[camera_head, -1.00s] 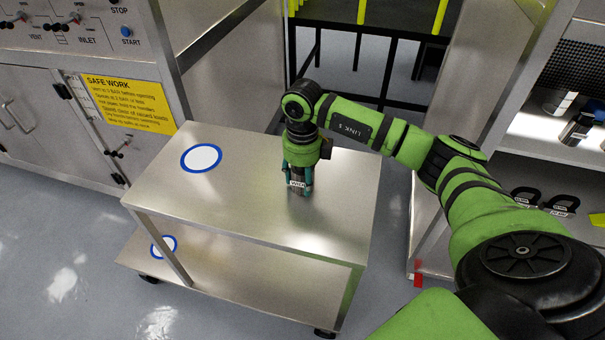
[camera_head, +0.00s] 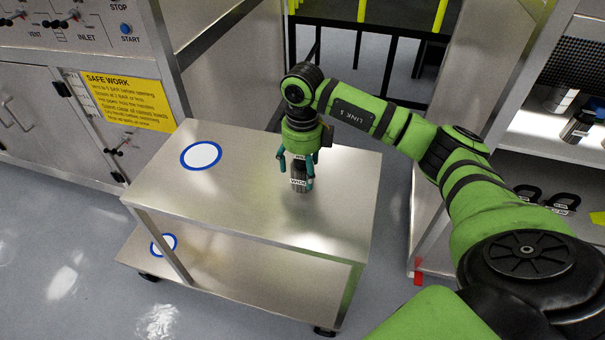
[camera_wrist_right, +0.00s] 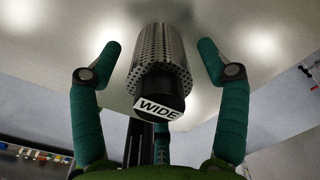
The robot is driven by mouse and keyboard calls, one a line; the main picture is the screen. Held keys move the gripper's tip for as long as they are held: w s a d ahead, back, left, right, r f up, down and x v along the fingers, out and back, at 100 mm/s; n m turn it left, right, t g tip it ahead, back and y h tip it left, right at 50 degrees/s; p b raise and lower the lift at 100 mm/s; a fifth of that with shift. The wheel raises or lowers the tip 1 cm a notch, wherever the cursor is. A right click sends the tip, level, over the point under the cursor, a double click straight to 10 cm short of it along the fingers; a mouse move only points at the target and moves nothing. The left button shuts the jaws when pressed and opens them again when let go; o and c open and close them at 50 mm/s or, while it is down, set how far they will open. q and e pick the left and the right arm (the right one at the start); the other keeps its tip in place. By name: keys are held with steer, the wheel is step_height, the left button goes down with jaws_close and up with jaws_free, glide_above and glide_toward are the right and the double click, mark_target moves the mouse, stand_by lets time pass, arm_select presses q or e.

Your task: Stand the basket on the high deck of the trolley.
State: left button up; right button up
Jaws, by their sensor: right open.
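The basket (camera_head: 299,184) is a dark perforated metal cylinder with a white "WIDE" label on its cap. It stands upright on the high deck (camera_head: 255,205) of the trolley, toward the deck's right side. In the right wrist view, the basket (camera_wrist_right: 160,60) sits between the spread fingers, with a gap on each side. My right gripper (camera_head: 296,170) points down over the basket and is open around its upper part. The fingers partly hide the basket in the head view. My left gripper is not in view.
A blue-ringed white disc (camera_head: 201,156) marks the high deck's left; another (camera_head: 163,245) lies on the low deck (camera_head: 235,270). A control cabinet with a yellow safety sign (camera_head: 130,102) stands left. A shelf unit (camera_head: 535,135) with black-handled items stands right. The deck's front half is clear.

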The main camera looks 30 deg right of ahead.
step_height(320, 180, up, 10)
steer(key=shift+f+b, duration=0.2)
steer(key=shift+b, duration=0.35)
steer(key=shift+a+f, duration=0.1)
steer(key=shift+a, duration=0.05)
